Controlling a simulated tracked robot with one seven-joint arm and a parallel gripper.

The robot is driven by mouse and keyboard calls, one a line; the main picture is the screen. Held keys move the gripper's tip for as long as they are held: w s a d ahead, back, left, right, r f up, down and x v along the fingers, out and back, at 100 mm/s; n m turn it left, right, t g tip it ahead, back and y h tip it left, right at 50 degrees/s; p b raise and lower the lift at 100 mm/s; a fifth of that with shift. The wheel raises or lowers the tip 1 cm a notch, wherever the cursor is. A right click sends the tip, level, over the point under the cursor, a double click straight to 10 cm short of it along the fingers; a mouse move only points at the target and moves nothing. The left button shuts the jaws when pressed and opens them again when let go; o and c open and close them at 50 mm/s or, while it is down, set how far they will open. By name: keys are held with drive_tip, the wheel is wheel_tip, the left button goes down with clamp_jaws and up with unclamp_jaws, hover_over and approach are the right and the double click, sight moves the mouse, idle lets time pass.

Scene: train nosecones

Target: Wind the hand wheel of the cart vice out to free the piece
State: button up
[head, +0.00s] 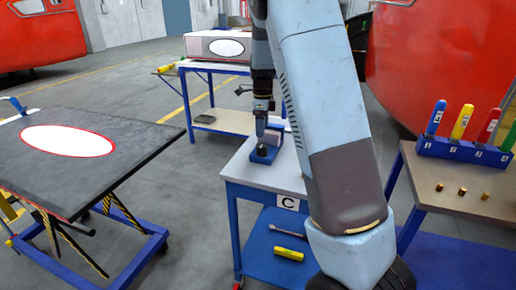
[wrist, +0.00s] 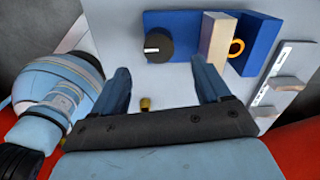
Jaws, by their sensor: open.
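The cart vice (wrist: 185,22) is a blue block on the pale cart top. On its left part is a black round hand wheel (wrist: 158,46) with a light mark. A beige piece (wrist: 214,40) stands in the vice beside an orange ring (wrist: 236,48). In the head view the vice (head: 263,155) sits on the cart top, partly hidden by my arm. My gripper (wrist: 160,66) is open and empty; in the wrist view the wheel appears just beyond the gap between its fingers. I cannot tell whether a finger touches it.
The cart (head: 238,172) bears a C label (head: 288,203) and has a yellow tool (head: 289,254) on its lower shelf. A small brass peg (wrist: 145,104) shows between my fingers. A dark lift table (head: 30,165) stands left; a table with a coloured-handle rack (head: 460,150) stands right.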

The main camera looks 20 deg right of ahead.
sight(262, 145)
wheel_tip(262, 145, down, 9)
drive_tip(key=shift+f, duration=0.1)
idle(0.3)
